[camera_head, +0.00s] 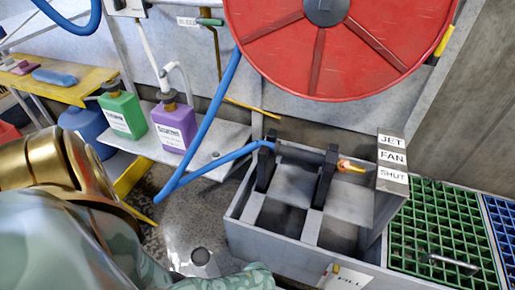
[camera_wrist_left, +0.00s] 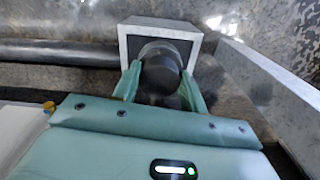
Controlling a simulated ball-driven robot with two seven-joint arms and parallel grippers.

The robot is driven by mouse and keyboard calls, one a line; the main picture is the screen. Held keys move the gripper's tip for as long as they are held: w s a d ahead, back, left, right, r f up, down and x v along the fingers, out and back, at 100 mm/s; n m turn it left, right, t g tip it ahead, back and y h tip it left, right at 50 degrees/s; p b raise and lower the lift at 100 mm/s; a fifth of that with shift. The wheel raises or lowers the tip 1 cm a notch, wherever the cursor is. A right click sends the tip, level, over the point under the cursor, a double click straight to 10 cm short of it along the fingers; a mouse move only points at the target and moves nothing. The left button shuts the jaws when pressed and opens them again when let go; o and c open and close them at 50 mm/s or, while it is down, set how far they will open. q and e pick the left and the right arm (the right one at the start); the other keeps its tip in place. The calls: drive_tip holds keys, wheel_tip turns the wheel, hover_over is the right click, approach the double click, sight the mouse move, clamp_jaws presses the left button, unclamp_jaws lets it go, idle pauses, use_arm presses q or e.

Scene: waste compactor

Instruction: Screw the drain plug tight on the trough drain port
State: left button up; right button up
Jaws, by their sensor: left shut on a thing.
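In the left wrist view, the drain plug (camera_wrist_left: 160,70) is a dark round knob. My left gripper (camera_wrist_left: 160,82) has its two green fingers shut on either side of it. Behind the plug is a square grey block with a dark face, seemingly the drain port (camera_wrist_left: 133,30). The plug lies against or just in front of it; contact and thread are hidden. In the head view, the grey trough (camera_head: 240,235) stands right of centre. My left arm comes in from the left, with its gripper, the plug and the port hidden or out of frame. My right gripper is not in view.
A sloping metal panel (camera_wrist_left: 262,85) is close on the right in the wrist view. In the head view, a blue hose (camera_head: 195,160) reaches a nozzle (camera_head: 350,166) at the trough. Green (camera_head: 125,112) and purple (camera_head: 175,125) bottles stand on a shelf; a red reel (camera_head: 350,60) hangs above.

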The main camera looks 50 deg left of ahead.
use_arm(q)
drive_tip(key=m, duration=0.2)
drive_tip(key=shift+m, duration=1.6)
drive_tip(key=shift+a, duration=0.1)
drive_tip(key=m, duration=0.2)
drive_tip(key=shift+m, duration=0.3)
drive_tip(key=m, duration=0.2)
drive_tip(key=shift+m, duration=0.3)
